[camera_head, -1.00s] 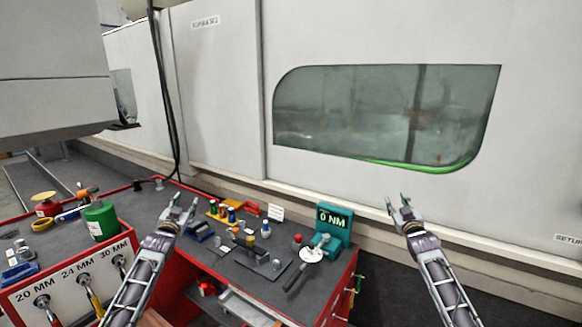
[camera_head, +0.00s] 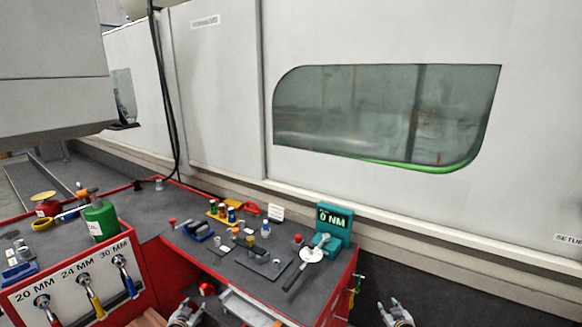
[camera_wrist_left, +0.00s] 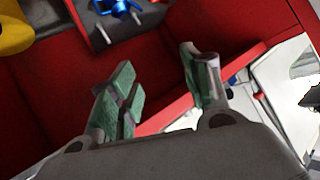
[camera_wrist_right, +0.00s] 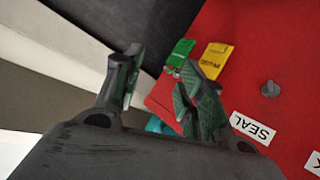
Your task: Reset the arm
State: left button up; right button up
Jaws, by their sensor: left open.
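My left gripper (camera_head: 187,310) is low at the bottom edge of the head view, in front of the red-framed bench. In the left wrist view its green-padded fingers (camera_wrist_left: 158,75) stand apart with nothing between them. My right gripper (camera_head: 396,312) is low at the bottom right of the head view, right of the bench and apart from it. In the right wrist view its fingers (camera_wrist_right: 158,72) are spread and empty. Most of both arms is out of the head view.
The bench (camera_head: 215,262) carries small tools, a teal torque display (camera_head: 334,224) and a green canister (camera_head: 100,220). Its red side panel (camera_wrist_right: 250,60) with tags is close to my right gripper. A large white machine (camera_head: 400,35) fills the back. Dark floor lies right of the bench.

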pick_arm(q)
jog(key=s+d+f+g, duration=0.3)
jog(key=s+f+g, duration=0.3)
jog(key=s+f, duration=2.15)
pick_arm(e)
jog(key=s+a+f+g, duration=0.3)
jog(key=s+f+g, duration=0.3)
jog(key=s+f, duration=2.15)
pick_arm(q)
jog(key=s+d+f+g, duration=0.1)
jog(key=s+f, duration=0.4)
jog(key=s, duration=1.2)
jog(key=s+d+f+g, duration=0.1)
jog(key=s+f+g, duration=0.3)
jog(key=s, duration=1.3)
jog(key=shift+d+f, duration=0.2)
jog(key=shift+f, duration=0.65)
pick_arm(e)
jog(key=s+f+g, duration=0.1)
jog(key=s+f, duration=0.2)
jog(key=s, duration=0.8)
jog(key=s+a+f+g, duration=0.1)
jog(key=s+f, duration=0.3)
jog(key=s, duration=0.7)
jog(key=s+a+f+g, duration=0.1)
jog(key=s+f+g, duration=0.2)
jog(key=s, duration=0.9)
jog(key=shift+a+f, duration=0.25)
jog(key=shift+f, duration=0.15)
